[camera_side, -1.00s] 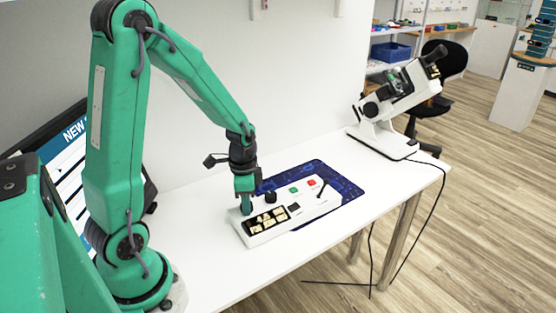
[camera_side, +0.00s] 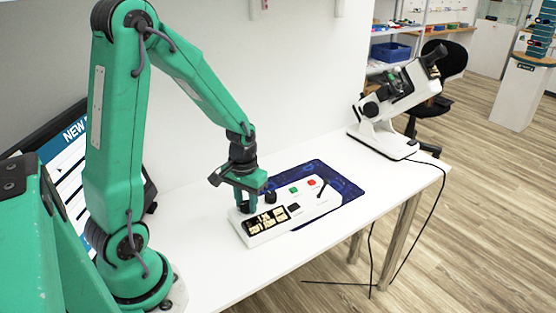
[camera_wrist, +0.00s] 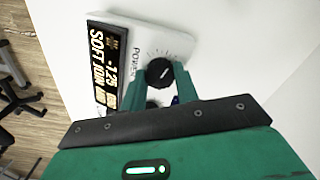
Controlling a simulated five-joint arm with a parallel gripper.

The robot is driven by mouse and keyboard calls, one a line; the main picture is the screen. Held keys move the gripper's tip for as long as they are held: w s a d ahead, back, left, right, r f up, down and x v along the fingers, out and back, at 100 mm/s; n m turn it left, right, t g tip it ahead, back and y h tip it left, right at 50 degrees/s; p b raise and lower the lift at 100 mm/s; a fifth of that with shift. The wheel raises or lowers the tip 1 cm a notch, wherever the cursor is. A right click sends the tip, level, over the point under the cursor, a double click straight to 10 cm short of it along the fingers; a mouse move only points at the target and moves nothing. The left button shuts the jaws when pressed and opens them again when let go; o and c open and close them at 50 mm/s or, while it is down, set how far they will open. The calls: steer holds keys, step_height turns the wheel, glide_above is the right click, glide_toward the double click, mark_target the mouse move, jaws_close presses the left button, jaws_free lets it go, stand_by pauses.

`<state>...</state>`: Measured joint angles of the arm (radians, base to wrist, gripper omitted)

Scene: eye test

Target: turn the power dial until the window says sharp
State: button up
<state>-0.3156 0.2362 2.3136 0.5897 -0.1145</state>
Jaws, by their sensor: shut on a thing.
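The power dial (camera_wrist: 160,72) is a round black knob with a pale pointer line, beside the word POWER and a ring of tick marks in the wrist view. My gripper (camera_wrist: 161,76) is shut on it, one green finger on each side. In the side view my gripper (camera_side: 247,206) points down at the back left of the white control panel (camera_side: 262,238), and its fingers hide most of the dial. The dark window (camera_wrist: 106,68) shows glowing sideways text in the wrist view, reading SOFT and -1.25, with other parts unclear. The same window (camera_side: 266,219) is too small to read from the side.
A second black knob (camera_side: 270,197), a green button (camera_side: 294,189), a red button (camera_side: 311,183) and a black lever (camera_side: 322,188) stand on the panel. A blue mat (camera_side: 346,187) lies under it. A white optical instrument (camera_side: 380,135) stands at the right. The front table is clear.

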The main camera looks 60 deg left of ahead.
mark_target(246, 203)
steer(key=shift+n, duration=1.1)
steer(key=o, duration=1)
steer(key=shift+c, duration=0.2)
steer(key=shift+r, duration=0.15)
steer(key=shift+r, duration=3.75)
